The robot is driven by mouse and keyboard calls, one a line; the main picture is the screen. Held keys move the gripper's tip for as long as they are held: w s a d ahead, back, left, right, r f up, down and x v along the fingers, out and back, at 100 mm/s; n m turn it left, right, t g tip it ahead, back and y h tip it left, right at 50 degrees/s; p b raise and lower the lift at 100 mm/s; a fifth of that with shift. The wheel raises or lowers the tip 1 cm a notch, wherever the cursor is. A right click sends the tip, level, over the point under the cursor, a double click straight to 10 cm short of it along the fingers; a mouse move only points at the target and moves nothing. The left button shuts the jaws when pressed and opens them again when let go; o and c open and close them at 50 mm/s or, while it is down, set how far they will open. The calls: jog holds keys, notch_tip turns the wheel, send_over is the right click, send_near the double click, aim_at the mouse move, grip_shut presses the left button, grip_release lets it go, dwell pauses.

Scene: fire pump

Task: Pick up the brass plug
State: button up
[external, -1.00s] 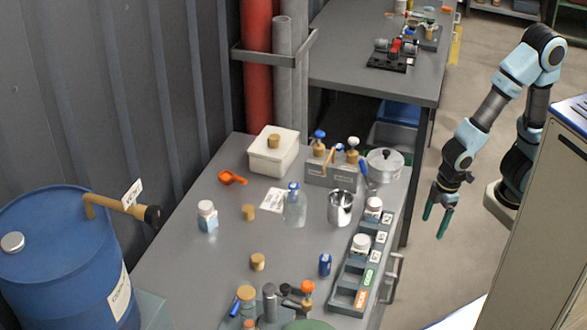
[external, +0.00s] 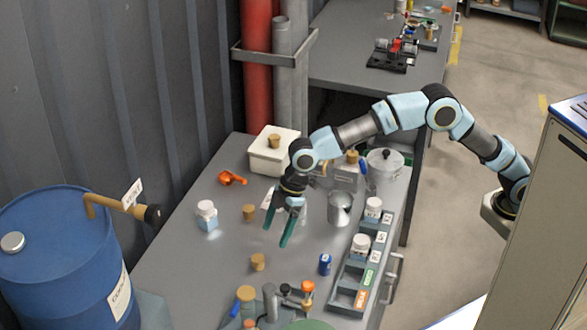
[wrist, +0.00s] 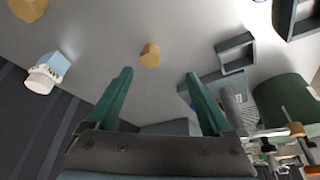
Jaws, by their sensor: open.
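Two small tan, brass-coloured plugs stand on the grey bench in the external view. One plug (external: 249,212) is beside the white-capped bottle, left of my gripper. The other plug (external: 258,262) is nearer the front. In the wrist view, a plug (wrist: 150,54) lies beyond and between my fingertips, and a tan faceted one (wrist: 28,8) is at the top left corner. A similar tan piece (external: 273,141) sits on the white box. I cannot tell which is brass. My gripper (external: 277,235) is open and empty, pointing down above the bench, apart from both plugs.
A white-capped bottle (external: 207,215) stands left of my gripper. A metal cup (external: 340,208), a blue can (external: 325,264) and a grey rack (external: 350,282) are to the right. Several tools crowd the front edge. My arm covers part of the back.

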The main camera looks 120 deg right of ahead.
aim_at(257, 261)
jog(key=w+f, duration=0.1)
jog(key=w+f+p, duration=0.1)
jog(key=f, duration=0.1)
jog(key=w+d+f, duration=0.1)
jog(key=f, duration=0.1)
jog(key=shift+w, duration=0.15)
jog(key=shift+p+x, duration=1.4)
jog(key=shift+x, duration=1.3)
jog(key=shift+d, duration=0.2)
jog(key=shift+c, duration=0.2)
grip_shut()
